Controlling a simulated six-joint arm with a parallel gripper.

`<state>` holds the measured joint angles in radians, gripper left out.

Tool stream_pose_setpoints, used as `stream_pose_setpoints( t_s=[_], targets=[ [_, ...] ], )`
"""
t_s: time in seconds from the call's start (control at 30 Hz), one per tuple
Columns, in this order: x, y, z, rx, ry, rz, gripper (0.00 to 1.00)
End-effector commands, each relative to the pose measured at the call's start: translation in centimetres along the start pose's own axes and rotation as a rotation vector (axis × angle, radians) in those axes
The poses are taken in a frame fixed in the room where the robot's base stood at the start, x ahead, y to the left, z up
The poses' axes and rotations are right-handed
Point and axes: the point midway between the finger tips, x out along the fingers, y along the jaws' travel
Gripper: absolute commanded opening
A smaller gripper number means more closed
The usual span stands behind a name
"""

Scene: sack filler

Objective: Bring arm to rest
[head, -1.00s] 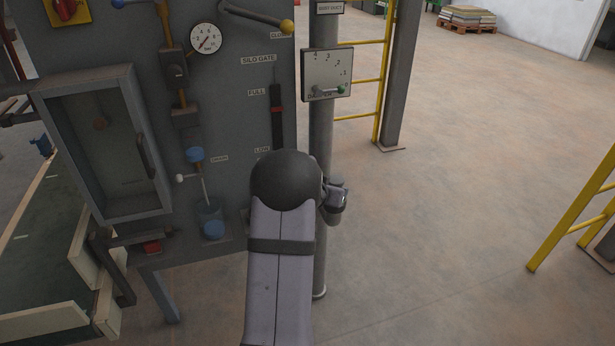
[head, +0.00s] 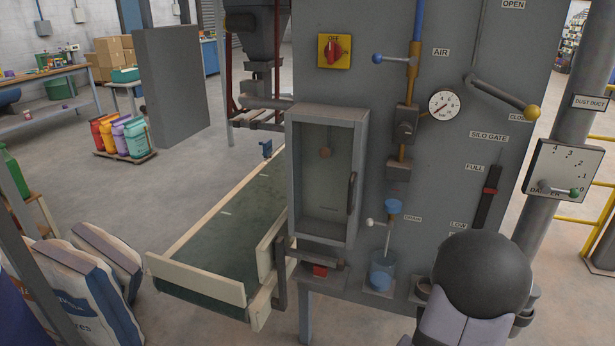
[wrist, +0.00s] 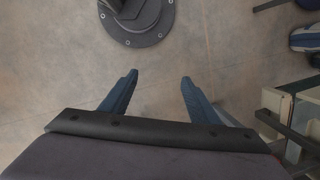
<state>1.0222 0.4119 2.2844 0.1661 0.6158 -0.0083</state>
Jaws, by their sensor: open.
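My gripper (wrist: 158,82) shows in the wrist view with its two blue fingers apart and nothing between them. It points down over bare concrete floor, short of a dark round bolted base plate (wrist: 138,40). In the head view my arm rises at the bottom right, in front of the lower right part of the grey machine panel (head: 450,60). My gripper is hidden behind the arm there. I cannot tell its exact distance from the panel.
The panel carries a yellow and red switch (head: 334,50), a gauge (head: 445,105), a glass-fronted box (head: 328,170) and a yellow-knobbed lever (head: 505,98). A conveyor (head: 215,235) runs at its left. Filled sacks (head: 75,275) stand at the lower left. A dust duct pipe (head: 565,120) stands right.

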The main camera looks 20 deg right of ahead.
Motion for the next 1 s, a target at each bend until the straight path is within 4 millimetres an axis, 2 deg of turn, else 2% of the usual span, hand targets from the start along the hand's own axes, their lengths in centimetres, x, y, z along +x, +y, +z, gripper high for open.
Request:
stream_pose_setpoints(
  t_s=[0.03,0.1,0.2,0.3,0.5,0.63,0.8,1.0],
  targets=[
    [-2.0,-1.2,3.5,-0.11,-0.046,0.043,0.56],
    [-3.7,-2.2,7.0,-0.254,-0.083,0.098,0.56],
    [-5.9,-3.7,10.1,-0.436,-0.076,0.156,0.56],
    [-7.9,-5.7,12.3,-0.599,-0.039,0.186,0.56],
    [-11.8,-10.8,15.9,-0.877,0.059,0.182,0.56],
    [-13.7,-13.4,18.0,-1.018,0.105,0.168,0.56],
    [-14.5,-15.0,20.1,-1.126,0.117,0.164,0.56],
    [-14.4,-15.3,20.8,-1.161,0.113,0.167,0.56]
  ],
)
